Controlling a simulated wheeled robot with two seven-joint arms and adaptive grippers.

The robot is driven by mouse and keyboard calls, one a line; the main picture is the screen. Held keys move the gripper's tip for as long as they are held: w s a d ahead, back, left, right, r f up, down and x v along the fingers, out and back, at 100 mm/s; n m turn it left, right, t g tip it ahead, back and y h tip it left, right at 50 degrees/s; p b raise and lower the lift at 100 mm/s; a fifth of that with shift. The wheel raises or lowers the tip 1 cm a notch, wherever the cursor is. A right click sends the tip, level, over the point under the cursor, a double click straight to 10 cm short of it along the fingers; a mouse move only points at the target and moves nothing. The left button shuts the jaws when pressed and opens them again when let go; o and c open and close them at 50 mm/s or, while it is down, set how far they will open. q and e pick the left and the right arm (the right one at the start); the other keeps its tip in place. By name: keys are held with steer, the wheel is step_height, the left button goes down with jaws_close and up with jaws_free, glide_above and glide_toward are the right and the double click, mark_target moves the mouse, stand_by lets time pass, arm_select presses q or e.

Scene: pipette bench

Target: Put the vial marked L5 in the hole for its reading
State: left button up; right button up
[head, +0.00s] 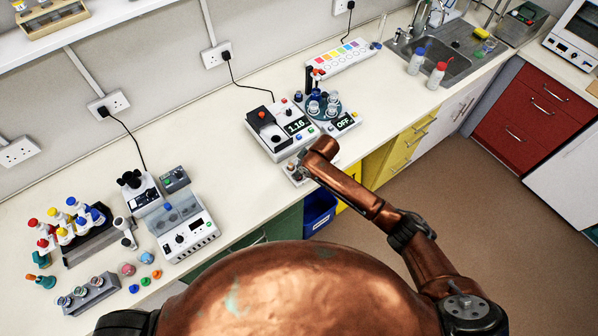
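No marking L5 can be read on any vial at this size. Several small capped vials sit in a grey rack (92,296) at the lower left. A white instrument (270,140) at the centre shows 1.16 on its display. Beside it, a unit with a round dark carousel holding clear vessels (318,104) has a display reading OFF. A long white strip with a row of coloured squares (341,61) lies behind. My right gripper (300,170) points down at a small pale block in front of the instrument; its fingers are mostly hidden by my wrist. My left gripper is out of view.
Red, yellow and blue capped bottles (66,229) stand in a rack at the left. A grey-white device (188,232) stands right of them, with loose coloured caps in front. A sink (450,50) and two bottles are at the far right.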

steer(key=shift+f, duration=0.2)
steer(key=o, duration=0.9)
steer(key=shift+r, duration=0.55)
steer(key=v, duration=1.1)
steer(key=shift+s+d+r+b, duration=0.1)
steer(key=shift+r+b, duration=0.15)
steer(key=shift+b, duration=0.1)
